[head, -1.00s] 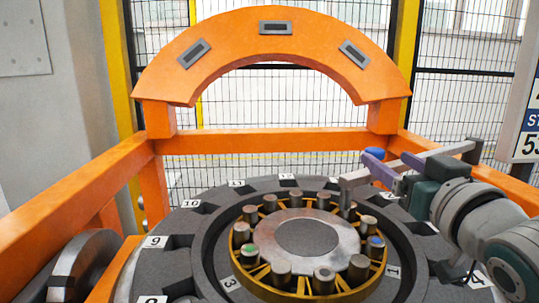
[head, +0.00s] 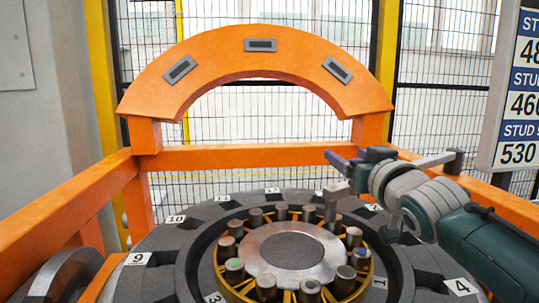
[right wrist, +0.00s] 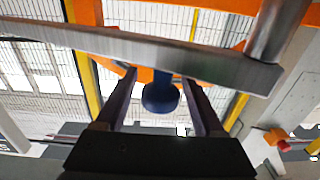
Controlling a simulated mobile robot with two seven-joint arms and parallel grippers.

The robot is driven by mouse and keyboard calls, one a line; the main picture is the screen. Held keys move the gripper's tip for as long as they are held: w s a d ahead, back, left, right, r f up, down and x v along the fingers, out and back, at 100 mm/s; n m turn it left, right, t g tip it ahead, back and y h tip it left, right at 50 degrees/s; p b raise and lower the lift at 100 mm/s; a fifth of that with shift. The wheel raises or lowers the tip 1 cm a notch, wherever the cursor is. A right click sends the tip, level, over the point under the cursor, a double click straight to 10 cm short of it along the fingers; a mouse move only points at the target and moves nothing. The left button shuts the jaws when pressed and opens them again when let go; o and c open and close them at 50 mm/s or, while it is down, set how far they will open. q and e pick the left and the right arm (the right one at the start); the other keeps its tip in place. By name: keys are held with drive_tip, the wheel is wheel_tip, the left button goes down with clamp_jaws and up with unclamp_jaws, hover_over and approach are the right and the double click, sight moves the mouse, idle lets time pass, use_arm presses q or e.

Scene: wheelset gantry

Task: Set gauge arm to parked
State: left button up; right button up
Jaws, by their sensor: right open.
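The gauge arm is a grey bar (head: 438,159) pivoted on a post (head: 455,160) at the right. It reaches left over the round bolster, and a grey block (head: 338,198) hangs at its inner end above the ring of studs. My right gripper (head: 338,159), with purple fingers, is at the bar and hides its middle. In the right wrist view the gauge arm's bar (right wrist: 150,47) crosses the picture, and a blue knob (right wrist: 160,96) shows between the open fingers (right wrist: 162,92), with gaps on both sides. The knob is hidden in the head view. My left gripper is out of view.
A dark numbered ring (head: 200,222) surrounds a yellow wheel (head: 345,292) with several upright studs. An orange arch (head: 260,62) and orange rails (head: 230,155) stand behind. A stud sign (head: 520,95) is at right. A red button (right wrist: 284,146) shows in the wrist view.

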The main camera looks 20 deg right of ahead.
drive_tip(key=shift+c, duration=0.3)
clamp_jaws()
idle(1.0)
